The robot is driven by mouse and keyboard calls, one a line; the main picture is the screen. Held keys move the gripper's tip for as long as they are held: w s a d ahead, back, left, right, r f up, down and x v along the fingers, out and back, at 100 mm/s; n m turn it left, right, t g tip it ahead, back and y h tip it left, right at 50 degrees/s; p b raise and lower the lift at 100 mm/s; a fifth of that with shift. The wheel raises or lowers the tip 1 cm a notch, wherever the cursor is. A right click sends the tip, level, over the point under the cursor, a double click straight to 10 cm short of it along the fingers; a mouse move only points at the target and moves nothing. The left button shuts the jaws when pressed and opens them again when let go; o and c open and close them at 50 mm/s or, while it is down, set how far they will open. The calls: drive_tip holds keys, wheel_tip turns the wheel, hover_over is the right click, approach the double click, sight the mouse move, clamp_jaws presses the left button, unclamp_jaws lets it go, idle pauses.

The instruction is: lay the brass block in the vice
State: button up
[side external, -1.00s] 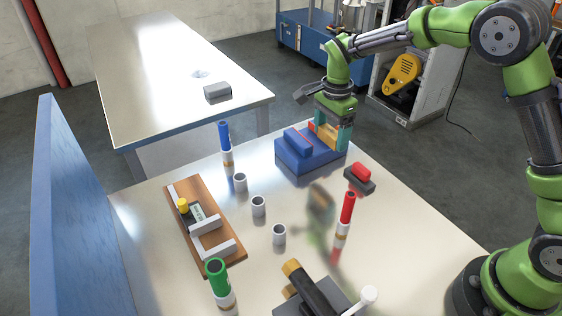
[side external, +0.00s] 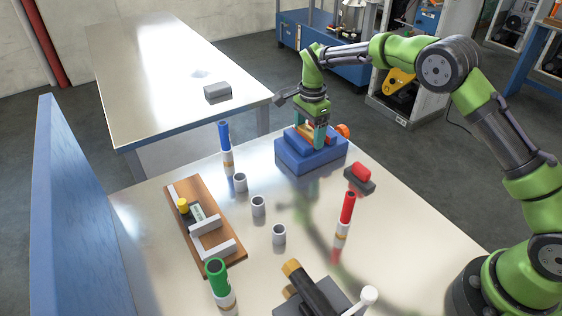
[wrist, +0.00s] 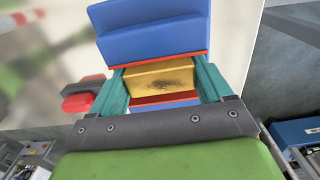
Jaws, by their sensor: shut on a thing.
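The vice (side external: 298,158) is blue with red-lined jaws and stands at the far end of the bench. Its large blue jaw (wrist: 155,28) fills the top of the wrist view. The brass block (wrist: 162,76) is yellow with a dark smudge on its face. My gripper (wrist: 160,86) is shut on the block, with a teal finger at each end of it. In the wrist view the block shows between the two red jaw linings. In the side view my gripper (side external: 311,134) is down at the vice's top. I cannot tell whether the block touches the vice floor.
A red-topped dark block (side external: 360,176) sits just right of the vice. Blue (side external: 226,150), red (side external: 345,215) and green (side external: 219,280) topped markers stand on the bench. Several grey cups (side external: 258,206) and a wooden board (side external: 206,222) are to the left. An orange knob (side external: 343,130) shows behind the vice.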

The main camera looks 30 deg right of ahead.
drive_tip(key=shift+f, duration=0.1)
drive_tip(key=o, duration=1.2)
drive_tip(key=shift+o, duration=0.2)
